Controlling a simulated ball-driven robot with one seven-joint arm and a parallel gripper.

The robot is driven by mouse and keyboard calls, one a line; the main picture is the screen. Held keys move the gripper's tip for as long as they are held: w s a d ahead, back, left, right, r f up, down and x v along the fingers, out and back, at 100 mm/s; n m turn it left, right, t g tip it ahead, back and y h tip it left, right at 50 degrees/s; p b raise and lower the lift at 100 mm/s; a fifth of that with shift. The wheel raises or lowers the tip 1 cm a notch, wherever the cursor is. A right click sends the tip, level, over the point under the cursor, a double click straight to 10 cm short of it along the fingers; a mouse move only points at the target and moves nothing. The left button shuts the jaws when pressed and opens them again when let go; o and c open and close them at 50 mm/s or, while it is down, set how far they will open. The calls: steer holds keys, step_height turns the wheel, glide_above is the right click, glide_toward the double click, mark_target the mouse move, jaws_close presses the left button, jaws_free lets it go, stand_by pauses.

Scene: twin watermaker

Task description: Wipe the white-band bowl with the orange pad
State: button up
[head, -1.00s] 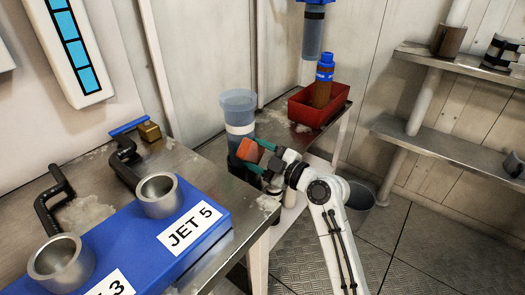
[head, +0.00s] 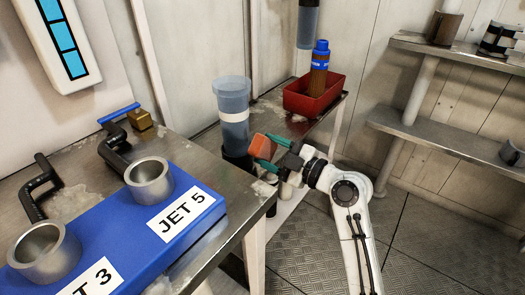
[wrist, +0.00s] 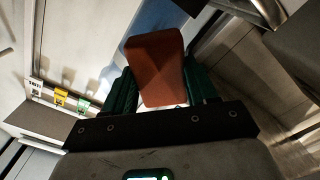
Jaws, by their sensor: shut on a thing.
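The white-band bowl (head: 233,132) is a tall translucent blue-grey cylinder with a white band around its middle. It stands upright in a dark base on the metal bench in the head view. My gripper (head: 263,147) has green fingers and is shut on the orange pad (head: 258,146). In the wrist view the orange pad (wrist: 155,68) sits between the green fingers (wrist: 160,92).
A red tray (head: 314,108) with a blue-capped brown bottle (head: 319,62) stands right of the bowl on the bench. Another bowl (head: 308,22) hangs above. A blue block (head: 130,232) with metal cups is at front left. Metal shelves (head: 440,130) are at the right.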

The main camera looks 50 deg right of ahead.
steer(key=shift+s, duration=0.25)
steer(key=shift+s+b, duration=0.8)
steer(key=shift+s, duration=0.7)
steer(key=shift+w, duration=0.1)
steer(key=shift+w+a+f+b, duration=0.1)
steer(key=shift+w+f+b, duration=0.15)
steer(key=shift+w, duration=0.6)
steer(key=shift+w+d+f+b, duration=0.15)
steer(key=shift+w+b, duration=0.15)
steer(key=shift+w, duration=0.5)
steer(key=shift+w+a+f+b, duration=0.2)
steer(key=shift+w+b, duration=0.1)
steer(key=shift+w, duration=0.55)
steer(key=shift+w+f, duration=0.1)
steer(key=shift+w, duration=0.8)
steer(key=shift+w+b, duration=0.3)
steer(key=shift+w, duration=0.35)
